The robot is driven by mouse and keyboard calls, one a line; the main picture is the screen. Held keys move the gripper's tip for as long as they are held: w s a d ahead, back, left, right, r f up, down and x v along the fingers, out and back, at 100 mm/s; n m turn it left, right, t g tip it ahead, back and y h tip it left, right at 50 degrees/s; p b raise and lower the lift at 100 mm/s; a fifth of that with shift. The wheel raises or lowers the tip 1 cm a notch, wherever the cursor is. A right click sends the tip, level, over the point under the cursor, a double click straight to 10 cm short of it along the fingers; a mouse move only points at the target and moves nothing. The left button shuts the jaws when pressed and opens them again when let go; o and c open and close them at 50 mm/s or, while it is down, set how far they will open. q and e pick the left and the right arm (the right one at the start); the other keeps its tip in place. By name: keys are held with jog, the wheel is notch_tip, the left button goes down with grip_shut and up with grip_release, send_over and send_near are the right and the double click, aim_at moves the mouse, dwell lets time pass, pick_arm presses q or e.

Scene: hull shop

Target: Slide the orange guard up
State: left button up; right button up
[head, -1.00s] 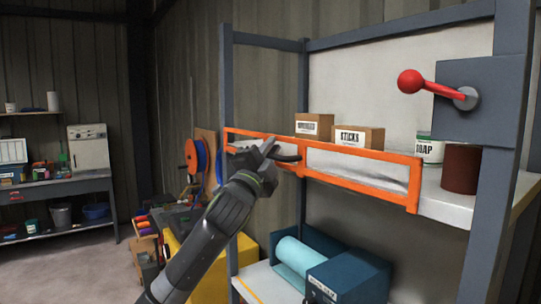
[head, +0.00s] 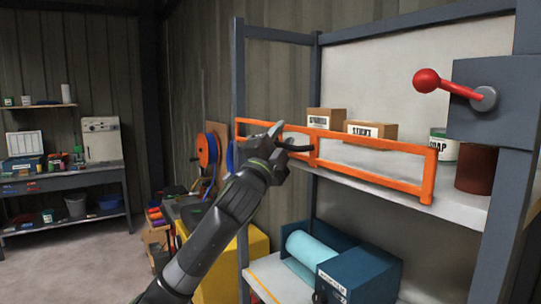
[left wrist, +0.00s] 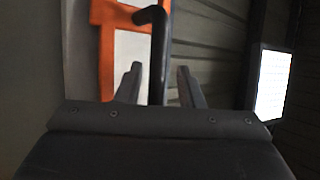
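The orange guard (head: 364,138) is a long framed panel across the front of the upper shelf. Its top rail passes in front of the lower part of the boxes. My left gripper (head: 294,137) is at the guard's dark handle, left of the guard's middle. In the left wrist view, the dark handle bar (left wrist: 158,62) runs between the two fingers of my left gripper (left wrist: 159,77). A gap shows on each side of the bar, so the fingers are open around it. Part of the orange guard (left wrist: 106,60) shows beside the left finger. My right gripper is out of view.
Two cardboard boxes (head: 371,130), a soap tub (head: 444,146) and a dark red can (head: 477,169) stand on the upper shelf. A red-knobbed lever (head: 426,80) is at upper right. A blue box (head: 358,275) sits on the lower shelf. Floor is clear at left.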

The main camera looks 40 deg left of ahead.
pick_arm(q)
jog(key=b+v, duration=1)
jog(key=v, duration=0.7)
